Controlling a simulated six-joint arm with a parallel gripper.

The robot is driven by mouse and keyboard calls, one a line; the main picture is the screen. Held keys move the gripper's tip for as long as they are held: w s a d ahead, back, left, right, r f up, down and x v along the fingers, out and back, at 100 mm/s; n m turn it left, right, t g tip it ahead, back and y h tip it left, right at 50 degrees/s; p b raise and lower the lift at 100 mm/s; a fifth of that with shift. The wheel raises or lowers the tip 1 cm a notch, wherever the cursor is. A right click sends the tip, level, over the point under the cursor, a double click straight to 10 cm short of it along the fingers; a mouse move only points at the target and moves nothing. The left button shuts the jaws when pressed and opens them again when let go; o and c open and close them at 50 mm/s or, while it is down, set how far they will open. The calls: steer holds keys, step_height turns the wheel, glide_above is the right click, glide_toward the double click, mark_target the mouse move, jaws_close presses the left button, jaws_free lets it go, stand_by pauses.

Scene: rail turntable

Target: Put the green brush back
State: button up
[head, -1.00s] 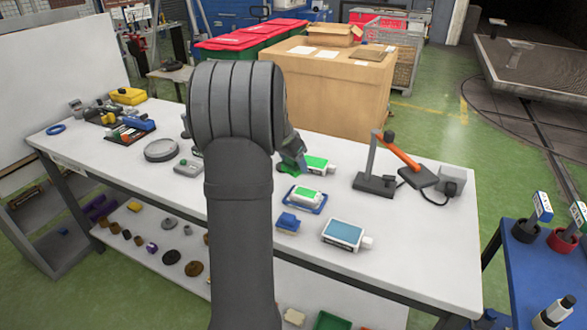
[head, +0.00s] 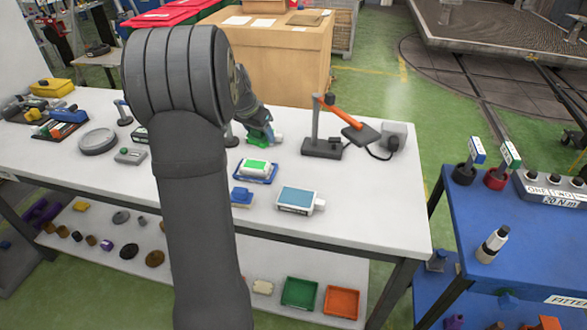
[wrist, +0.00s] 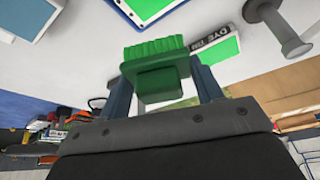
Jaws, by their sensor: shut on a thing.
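The green brush (wrist: 152,50) is gripped between the two fingers of my gripper (wrist: 163,84) in the wrist view. Its bristles face away from the gripper body, and its block sits between the fingers. In the head view my gripper (head: 260,128) is low over the bench behind the blue tray, with green at its fingertips. I cannot tell there whether the brush touches the bench. The blue tray (head: 240,177) holds a white block with a green top.
A blue-labelled bottle (head: 297,200) and a blue brush (head: 241,196) lie in front. The black stand (head: 322,147) with an orange arm is close on the right.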

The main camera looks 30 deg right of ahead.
steer(key=s+d+f, duration=0.1)
steer(key=s+d, duration=0.8)
steer(key=d, duration=0.2)
glide_above(311, 170)
steer(key=a, duration=0.2)
steer(key=f, duration=0.5)
steer(key=shift+s+d+f, duration=0.25)
steer(key=shift+s+f, duration=0.05)
steer(key=shift+s, duration=0.05)
steer(key=shift+f, duration=2.1)
steer(key=shift+f, duration=0.15)
steer(key=o, duration=0.9)
steer(key=shift+o, duration=0.2)
steer(key=v, duration=1.2)
